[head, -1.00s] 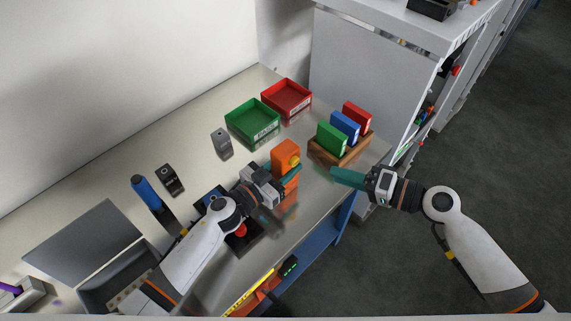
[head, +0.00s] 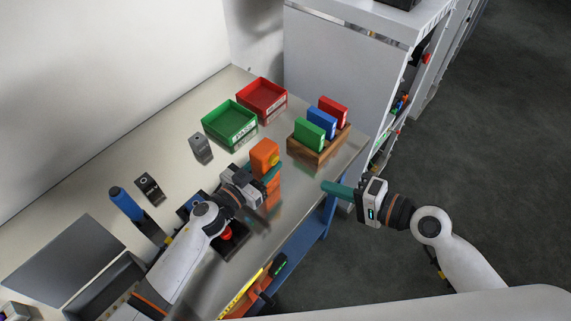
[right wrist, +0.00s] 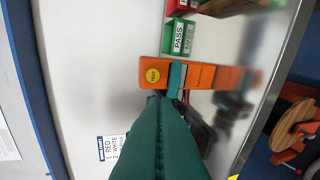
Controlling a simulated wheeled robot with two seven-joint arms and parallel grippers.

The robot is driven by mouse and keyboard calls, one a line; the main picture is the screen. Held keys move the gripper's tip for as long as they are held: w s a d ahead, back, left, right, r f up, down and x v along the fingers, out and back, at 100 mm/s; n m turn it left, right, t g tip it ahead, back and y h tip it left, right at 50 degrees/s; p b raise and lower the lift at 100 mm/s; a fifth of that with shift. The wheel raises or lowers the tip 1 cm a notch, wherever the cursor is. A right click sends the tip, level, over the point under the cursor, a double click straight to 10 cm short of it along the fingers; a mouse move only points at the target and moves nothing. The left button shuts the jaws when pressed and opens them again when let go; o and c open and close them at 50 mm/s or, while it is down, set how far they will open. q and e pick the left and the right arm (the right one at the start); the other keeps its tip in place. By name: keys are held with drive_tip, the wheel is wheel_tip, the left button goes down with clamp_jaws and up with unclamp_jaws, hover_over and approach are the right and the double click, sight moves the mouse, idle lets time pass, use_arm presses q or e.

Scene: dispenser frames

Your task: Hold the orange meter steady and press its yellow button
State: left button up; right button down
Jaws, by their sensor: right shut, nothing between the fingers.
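The orange meter (head: 264,154) stands upright on the shiny table, with its yellow button (head: 276,160) on the front face. In the right wrist view the button (right wrist: 152,75) is in plain sight. My left gripper (head: 271,172) is at the meter's lower body. One teal finger lies across its front below the button, also in the right wrist view (right wrist: 177,78); the other finger is hidden behind the meter. My right gripper (head: 324,185) is shut and empty. It is off the table's front edge, apart from the meter, its fingers pointing toward it.
A wooden rack (head: 319,151) with green, blue and red blocks stands right of the meter. Green (head: 230,135) and red (head: 284,101) trays are behind. A grey block (head: 201,148) and red push button (head: 225,233) are nearby. The space before the meter is clear.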

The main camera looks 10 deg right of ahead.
drive_tip(key=shift+s+d+r+m+t+h, duration=0.3)
drive_tip(key=shift+s+d+m+t+h, duration=0.15)
drive_tip(key=shift+s+m, duration=0.35)
drive_tip(key=shift+w, duration=0.2)
approach(276, 162)
drive_tip(key=x, duration=0.5)
drive_tip(key=shift+x, duration=0.85)
